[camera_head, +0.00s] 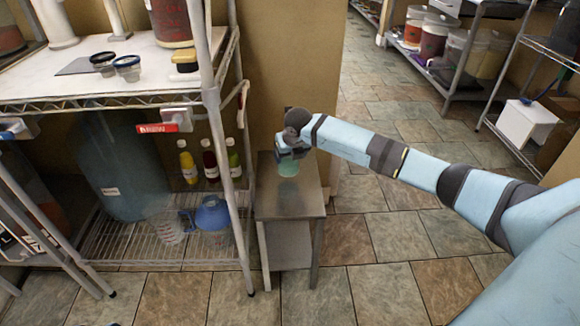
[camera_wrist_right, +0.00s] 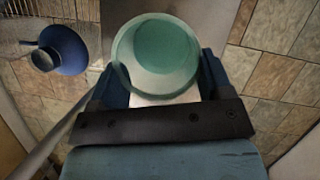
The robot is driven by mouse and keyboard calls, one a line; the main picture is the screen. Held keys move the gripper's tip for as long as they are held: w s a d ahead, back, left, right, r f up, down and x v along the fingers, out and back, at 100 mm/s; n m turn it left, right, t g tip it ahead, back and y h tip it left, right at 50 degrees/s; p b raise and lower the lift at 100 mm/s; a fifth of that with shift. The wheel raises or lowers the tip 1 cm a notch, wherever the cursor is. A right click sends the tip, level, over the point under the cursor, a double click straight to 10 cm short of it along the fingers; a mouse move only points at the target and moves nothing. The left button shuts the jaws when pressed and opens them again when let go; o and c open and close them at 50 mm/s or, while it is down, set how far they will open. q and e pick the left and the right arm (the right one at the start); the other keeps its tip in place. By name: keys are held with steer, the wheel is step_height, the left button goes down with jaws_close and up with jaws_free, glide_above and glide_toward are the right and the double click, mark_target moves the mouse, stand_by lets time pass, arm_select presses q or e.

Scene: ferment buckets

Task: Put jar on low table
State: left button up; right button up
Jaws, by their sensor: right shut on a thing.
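The jar is a small green, open-topped round vessel. It shows in the head view (camera_head: 287,168) just below my right gripper (camera_head: 290,153). In the wrist view the jar (camera_wrist_right: 155,55) sits between the two fingers of my right gripper (camera_wrist_right: 160,72), which is shut on it. The low table (camera_head: 290,205) is a small grey metal stand with a lower shelf. The jar is over the rear part of its top; I cannot tell whether it touches. The table top also shows beyond the jar in the wrist view (camera_wrist_right: 210,22). My left gripper is out of view.
A wire shelf unit (camera_head: 110,102) stands left of the low table, its post close by. A wall (camera_head: 290,60) is behind the table.

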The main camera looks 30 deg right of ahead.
mark_target(290, 163)
step_height(290, 163, down, 4)
steer(key=shift+f+b, duration=0.1)
steer(key=shift+b, duration=0.5)
steer(key=shift+c, duration=0.2)
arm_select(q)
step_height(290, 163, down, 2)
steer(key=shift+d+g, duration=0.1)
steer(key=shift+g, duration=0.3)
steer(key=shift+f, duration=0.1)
arm_select(e)
steer(key=o, duration=1.2)
steer(key=shift+r, duration=0.2)
